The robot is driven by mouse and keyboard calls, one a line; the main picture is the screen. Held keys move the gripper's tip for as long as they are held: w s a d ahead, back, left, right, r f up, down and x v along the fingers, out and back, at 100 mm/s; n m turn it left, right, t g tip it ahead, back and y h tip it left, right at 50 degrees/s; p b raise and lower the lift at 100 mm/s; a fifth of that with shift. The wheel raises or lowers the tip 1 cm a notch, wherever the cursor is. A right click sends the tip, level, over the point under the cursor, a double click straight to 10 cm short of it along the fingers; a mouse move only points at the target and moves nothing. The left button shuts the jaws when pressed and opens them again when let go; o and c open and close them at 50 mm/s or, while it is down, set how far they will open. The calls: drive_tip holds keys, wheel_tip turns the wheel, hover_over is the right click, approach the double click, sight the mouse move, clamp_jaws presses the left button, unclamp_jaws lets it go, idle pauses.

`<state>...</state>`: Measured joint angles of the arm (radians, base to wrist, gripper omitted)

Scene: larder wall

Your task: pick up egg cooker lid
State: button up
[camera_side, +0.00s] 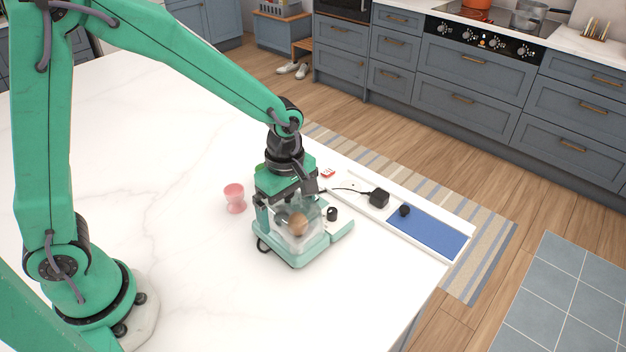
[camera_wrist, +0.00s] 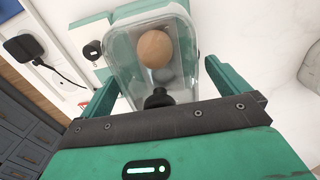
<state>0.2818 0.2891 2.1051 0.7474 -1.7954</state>
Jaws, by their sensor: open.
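The egg cooker (camera_side: 283,252) is a pale green base on the white counter with a black dial (camera_side: 332,213) at its right. Its clear lid (camera_side: 284,234) sits over a brown egg (camera_side: 297,224). In the wrist view the lid (camera_wrist: 130,75) shows as a rounded see-through box with a black knob (camera_wrist: 158,98) and the egg (camera_wrist: 154,50) inside. My gripper (camera_side: 290,208) is directly over the cooker, pointing down. Its jaws (camera_wrist: 160,76) are open, one finger on each side of the lid. I cannot tell whether either finger touches it.
A pink egg cup (camera_side: 234,197) stands left of the cooker. To the right lie a black plug (camera_side: 378,198) with its cord and a white tray (camera_side: 455,254) with a blue pad (camera_side: 428,232). The counter edge is just beyond. The counter to the left is clear.

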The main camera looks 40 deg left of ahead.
idle(0.4)
drive_tip(key=c, duration=1.1)
drive_tip(key=shift+o, duration=0.2)
drive_tip(key=shift+r, duration=0.15)
drive_tip(key=shift+r, duration=0.5)
drive_tip(key=r, duration=0.3)
drive_tip(key=shift+s+d+r, duration=0.1)
drive_tip(key=shift+s+d, duration=0.1)
drive_tip(key=shift+d, duration=0.05)
drive_tip(key=s+d+r, duration=0.6)
drive_tip(key=s+d, duration=0.1)
drive_tip(key=s, duration=0.1)
drive_tip(key=shift+d+r, duration=0.25)
